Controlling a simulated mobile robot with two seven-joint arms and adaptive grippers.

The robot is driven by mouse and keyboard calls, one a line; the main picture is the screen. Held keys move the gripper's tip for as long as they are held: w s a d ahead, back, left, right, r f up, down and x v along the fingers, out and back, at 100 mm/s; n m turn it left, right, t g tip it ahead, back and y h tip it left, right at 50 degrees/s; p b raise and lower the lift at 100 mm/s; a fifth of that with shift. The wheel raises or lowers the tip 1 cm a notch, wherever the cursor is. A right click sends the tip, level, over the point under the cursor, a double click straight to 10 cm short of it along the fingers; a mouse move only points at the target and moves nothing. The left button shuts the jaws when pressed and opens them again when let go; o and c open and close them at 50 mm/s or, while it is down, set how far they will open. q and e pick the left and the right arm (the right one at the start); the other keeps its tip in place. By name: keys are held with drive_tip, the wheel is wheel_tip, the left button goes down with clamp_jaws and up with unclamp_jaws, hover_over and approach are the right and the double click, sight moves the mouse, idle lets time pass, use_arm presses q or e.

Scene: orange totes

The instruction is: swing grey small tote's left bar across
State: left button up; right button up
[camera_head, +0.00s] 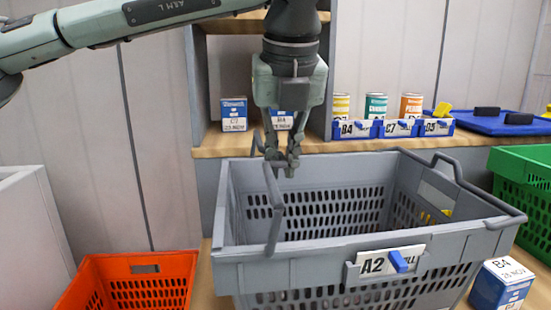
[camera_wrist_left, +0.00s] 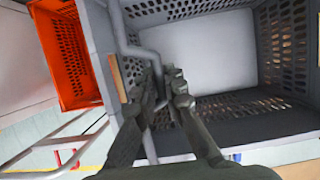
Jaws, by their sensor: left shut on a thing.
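The grey small tote (camera_head: 375,244) stands on a wooden surface, with an "A2" label (camera_head: 385,264) and blue clip on its front. Its left bar (camera_head: 275,218) stands raised above the left side, leaning slightly inward. My left gripper (camera_head: 281,157) reaches down from above and is shut on the upper far part of this bar. In the left wrist view the bar (camera_wrist_left: 139,50) runs in between the fingers (camera_wrist_left: 164,78), which partly hide it. The right bar (camera_head: 468,187) rests along the tote's right rim. My right gripper is in neither view.
An orange tote (camera_head: 140,265) stands lower left and a green tote (camera_head: 525,178) at right. A blue-white box (camera_head: 501,284) is by the tote's front right corner. Behind stand small boxes (camera_head: 234,114), labelled bins with cans (camera_head: 376,106) and a blue tray (camera_head: 490,122).

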use_arm(q)
drive_tip(key=shift+d+f, duration=0.2)
drive_tip(key=shift+f, duration=0.1)
drive_tip(key=shift+w+d+f+b, duration=0.15)
drive_tip(key=shift+d+f+b, duration=0.35)
drive_tip(key=shift+f+b, duration=0.3)
drive_tip(key=o, duration=1.1)
drive_tip(key=shift+r, duration=0.15)
